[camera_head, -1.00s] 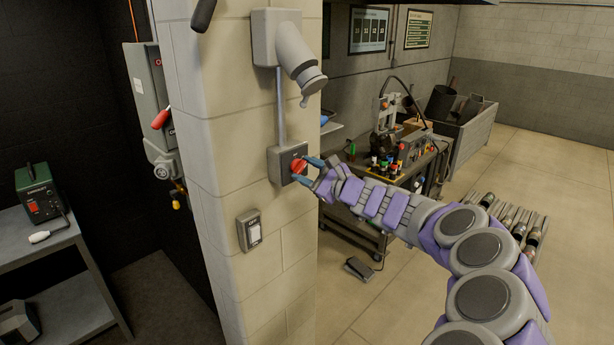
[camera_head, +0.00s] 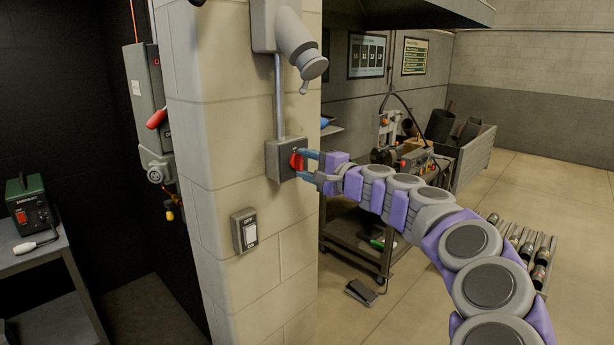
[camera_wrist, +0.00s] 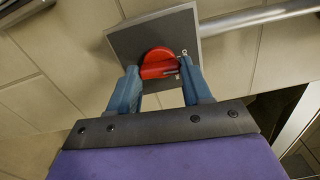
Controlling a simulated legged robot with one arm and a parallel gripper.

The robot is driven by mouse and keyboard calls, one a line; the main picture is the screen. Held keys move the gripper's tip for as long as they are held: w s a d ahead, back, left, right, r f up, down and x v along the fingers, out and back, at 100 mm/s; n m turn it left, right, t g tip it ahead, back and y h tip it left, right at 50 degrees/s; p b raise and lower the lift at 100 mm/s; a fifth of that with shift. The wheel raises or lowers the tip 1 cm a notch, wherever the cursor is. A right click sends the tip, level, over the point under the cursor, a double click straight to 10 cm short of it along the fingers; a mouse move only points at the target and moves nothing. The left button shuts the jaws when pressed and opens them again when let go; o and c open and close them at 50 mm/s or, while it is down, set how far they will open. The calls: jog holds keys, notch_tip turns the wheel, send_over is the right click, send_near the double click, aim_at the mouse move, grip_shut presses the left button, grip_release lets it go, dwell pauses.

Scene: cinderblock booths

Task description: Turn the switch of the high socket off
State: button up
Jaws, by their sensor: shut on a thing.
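A grey switch box (camera_head: 279,160) with a red rotary knob (camera_head: 296,161) is fixed to the cinderblock pillar, below a grey angled socket (camera_head: 297,50) joined to it by a conduit. My gripper (camera_head: 302,164) is at the knob, its blue fingers shut on it. In the wrist view the red knob (camera_wrist: 160,64) sits on the grey box face (camera_wrist: 128,40), between the tips of my gripper (camera_wrist: 161,78). The fingers hide part of the knob's lower edge. Any marking by the knob is too small to read.
A lower wall plate (camera_head: 245,230) marked OFF, with a white rocker, is below left of the box. A grey breaker box (camera_head: 146,98) with a red lever hangs left of the pillar. A tool cart (camera_head: 365,235) stands right, behind my arm. Open floor lies at the right.

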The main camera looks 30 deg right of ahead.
jog(key=shift+f+n+b, duration=0.3)
jog(key=shift+n+b, duration=0.1)
jog(key=shift+n, duration=0.2)
jog(key=o, duration=1.1)
jog(key=shift+r, duration=0.15)
jog(key=shift+c, duration=0.2)
jog(key=shift+s, duration=0.1)
